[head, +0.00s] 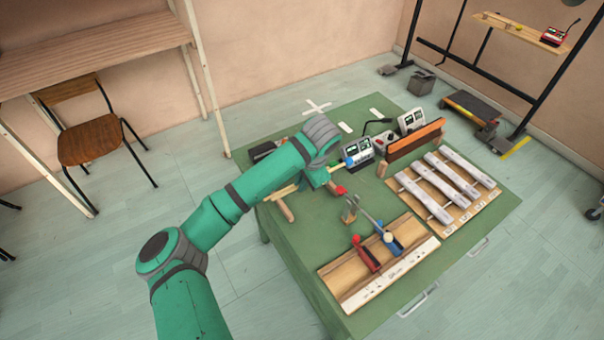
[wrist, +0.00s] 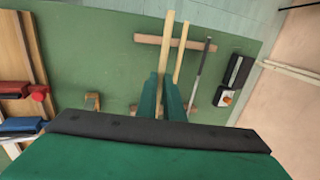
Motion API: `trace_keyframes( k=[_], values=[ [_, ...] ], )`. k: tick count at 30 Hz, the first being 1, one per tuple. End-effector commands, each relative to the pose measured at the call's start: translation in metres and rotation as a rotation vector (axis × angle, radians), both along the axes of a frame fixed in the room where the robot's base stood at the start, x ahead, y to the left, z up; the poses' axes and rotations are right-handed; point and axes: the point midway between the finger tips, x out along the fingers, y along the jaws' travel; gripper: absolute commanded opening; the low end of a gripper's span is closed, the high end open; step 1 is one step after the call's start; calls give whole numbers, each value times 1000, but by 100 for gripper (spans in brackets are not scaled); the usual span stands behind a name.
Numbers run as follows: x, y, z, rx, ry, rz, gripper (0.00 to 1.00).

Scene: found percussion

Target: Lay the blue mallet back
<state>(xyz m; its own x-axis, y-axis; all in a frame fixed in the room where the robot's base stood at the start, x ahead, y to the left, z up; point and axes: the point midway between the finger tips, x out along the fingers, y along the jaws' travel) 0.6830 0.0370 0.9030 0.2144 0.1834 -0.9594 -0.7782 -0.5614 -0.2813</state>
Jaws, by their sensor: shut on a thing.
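My gripper (wrist: 163,86) is shut on a pale wooden mallet stick (wrist: 166,45), which runs between its fingers in the wrist view. In the head view a blue mallet head (head: 350,161) shows just right of my gripper (head: 318,178), apparently on the held stick. The head end is hidden behind my gripper in the wrist view. A second pale stick (wrist: 185,40) lies close beside the held one, across a wooden rest bar (wrist: 150,39). A red mallet head (head: 341,190) shows near my gripper. I cannot tell whether the held stick touches the bar.
A grey rod (wrist: 203,65) and dark boxes (wrist: 238,72) lie beside the sticks. On the green table (head: 320,240) stand a wooden board (head: 345,270) with red and blue pieces, pale bars on a rack (head: 450,215), and small meters (head: 358,146). A small wooden block (head: 349,210) stands nearby.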

Motion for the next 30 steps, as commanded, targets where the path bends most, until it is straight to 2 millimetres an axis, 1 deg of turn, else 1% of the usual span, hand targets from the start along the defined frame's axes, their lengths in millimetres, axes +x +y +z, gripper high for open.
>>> trace_keyframes(
  k=[1,4,18,23,30],
  values=[
    [-1,0,-6,-4,-2,0,0],
    [-1,-1,-12,-9,-5,-1,0],
    [-2,2,-16,-11,-8,0,0],
    [-2,2,-30,-10,-6,0,0],
    [-2,3,-54,-11,-5,2,0]
  ],
)
